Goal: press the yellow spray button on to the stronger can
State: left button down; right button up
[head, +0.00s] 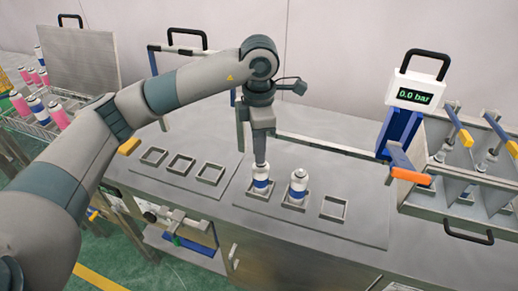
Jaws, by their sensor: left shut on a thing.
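My left gripper (261,157) points straight down at the top of a white and blue can (261,181). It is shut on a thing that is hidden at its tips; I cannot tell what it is. The can stands upright in the left square holder of the right-hand plate. Nothing shows which can is the stronger. I cannot make out a yellow spray button. My right gripper is not in view.
The right holder (335,207) is empty, as are several holders (182,164) on the left plate. A gauge (413,96) reading 0.0 bar stands at the right, beside a divided bin (470,237). Pink cans (58,115) are at the far left.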

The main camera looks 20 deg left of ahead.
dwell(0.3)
pick_arm(q)
jog(key=c, duration=1.1)
grip_release()
jog(key=shift+r, duration=0.15)
jog(key=shift+r+p, duration=1.1)
jog(key=shift+r, duration=2.3)
